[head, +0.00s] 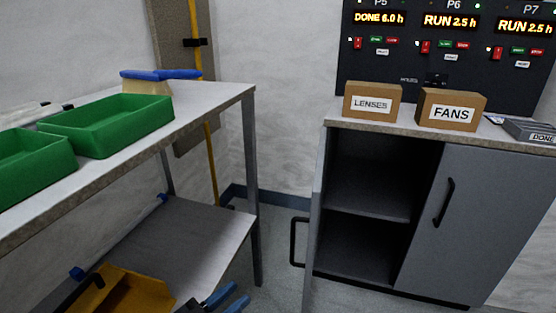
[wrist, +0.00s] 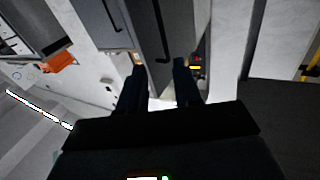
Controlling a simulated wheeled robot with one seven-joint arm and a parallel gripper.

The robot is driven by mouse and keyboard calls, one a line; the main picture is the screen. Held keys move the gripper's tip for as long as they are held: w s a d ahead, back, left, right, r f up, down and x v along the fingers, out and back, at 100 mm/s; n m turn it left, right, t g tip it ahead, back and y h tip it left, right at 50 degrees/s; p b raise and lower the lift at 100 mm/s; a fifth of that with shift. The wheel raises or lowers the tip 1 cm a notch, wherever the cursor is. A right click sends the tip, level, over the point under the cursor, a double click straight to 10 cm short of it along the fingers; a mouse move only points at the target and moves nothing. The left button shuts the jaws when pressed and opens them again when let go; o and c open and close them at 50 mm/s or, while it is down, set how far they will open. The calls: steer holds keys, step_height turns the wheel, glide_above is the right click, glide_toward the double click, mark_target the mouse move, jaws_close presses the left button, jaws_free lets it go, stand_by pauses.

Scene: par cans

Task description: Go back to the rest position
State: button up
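My gripper (wrist: 159,72) shows in the wrist view with its two dark fingers apart. It is open, and I see nothing held between the fingers. Beyond the fingertips are a grey cabinet front with a dark handle (wrist: 161,28) and pale surfaces, seen at a steep tilt. The fingers look clear of these surfaces. My gripper does not show in the head view.
A workbench (head: 215,92) on the left holds green bins (head: 107,126) and a blue-topped brush (head: 150,82). A grey cabinet (head: 480,215) stands right, its left side open, with LENSES (head: 372,90) and FANS (head: 450,98) boxes on top. Floor shows between them.

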steer(key=d+f+n+t+y, duration=0.1)
steer(key=d+f+t, duration=0.15)
steer(key=d, duration=0.75)
steer(key=d+f+n+t+y, duration=0.1)
steer(key=d+t, duration=0.2)
steer(key=d, duration=0.7)
steer(key=s+d+r+n+t+y, duration=0.1)
steer(key=s+d+n+y, duration=0.2)
steer(key=s+d+y, duration=0.4)
steer(key=s+d+r+n+t+y, duration=0.1)
steer(key=s+d+n+t+y, duration=0.15)
steer(key=s+d, duration=0.45)
steer(key=s+a+r+n+g+y, duration=0.15)
steer(key=s+r+g, duration=0.4)
steer(key=s, duration=0.75)
steer(key=s+a+r+g, duration=0.2)
steer(key=s+r, duration=0.7)
steer(key=s, duration=0.3)
step_height(320, 180, up, 20)
steer(key=p, duration=2)
steer(key=shift+d+p, duration=0.25)
steer(key=shift+p, duration=0.05)
